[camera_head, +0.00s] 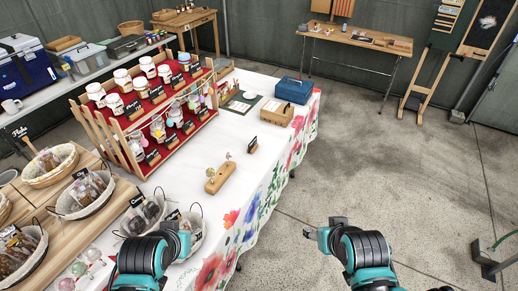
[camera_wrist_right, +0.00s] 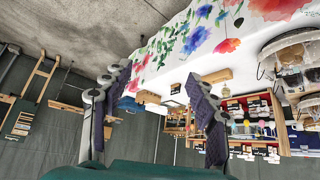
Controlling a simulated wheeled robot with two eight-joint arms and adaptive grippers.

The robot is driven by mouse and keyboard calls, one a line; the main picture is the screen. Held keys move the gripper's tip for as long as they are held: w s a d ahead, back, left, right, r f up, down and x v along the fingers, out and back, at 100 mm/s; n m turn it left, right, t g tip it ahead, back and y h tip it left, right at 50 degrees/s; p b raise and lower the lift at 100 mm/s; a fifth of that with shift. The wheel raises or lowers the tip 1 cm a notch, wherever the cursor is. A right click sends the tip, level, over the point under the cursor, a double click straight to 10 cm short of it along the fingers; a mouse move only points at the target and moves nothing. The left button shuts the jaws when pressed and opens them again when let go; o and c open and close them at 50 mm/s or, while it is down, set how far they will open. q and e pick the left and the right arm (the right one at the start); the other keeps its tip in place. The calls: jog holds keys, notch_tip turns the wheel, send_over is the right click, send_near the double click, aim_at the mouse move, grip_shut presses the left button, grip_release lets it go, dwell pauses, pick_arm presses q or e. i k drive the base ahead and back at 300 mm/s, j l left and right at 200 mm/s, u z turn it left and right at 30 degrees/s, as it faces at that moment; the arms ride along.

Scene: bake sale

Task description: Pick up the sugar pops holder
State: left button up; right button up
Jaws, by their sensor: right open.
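A small wooden holder (camera_head: 220,179) with a few round pops upright in it stands on the white floral tablecloth, near the table's middle. A wooden block that looks like this holder (camera_wrist_right: 216,76) shows in the right wrist view, beyond my right gripper's fingers. My right gripper (camera_head: 325,232) is open and empty, over the floor right of the table and well apart from the holder. Its two spread fingers show in the wrist view (camera_wrist_right: 162,84). My left gripper (camera_head: 172,232) is over the table's near part by a basket; its fingers are mostly hidden.
More pops (camera_head: 80,268) stand at the near left; their base is hidden. Baskets of bagged goods (camera_head: 85,212) and a red tiered rack of jars (camera_head: 127,120) line the left. A small black sign (camera_head: 253,145) stands behind the holder.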

aim_at(257, 146)
jog(key=i+l, duration=0.3)
jog(key=i+l+u, duration=0.1)
jog(key=i+l, duration=0.15)
jog(key=l, duration=0.15)
jog(key=i+l+u, duration=0.1)
jog(key=i+l, duration=0.45)
jog(key=l, duration=0.25)
jog(key=i+l+u, duration=0.1)
jog(key=i+l, duration=0.15)
jog(key=l, duration=0.15)
jog(key=i+l, duration=0.25)
jog(key=l, duration=0.2)
jog(key=j+u, duration=0.05)
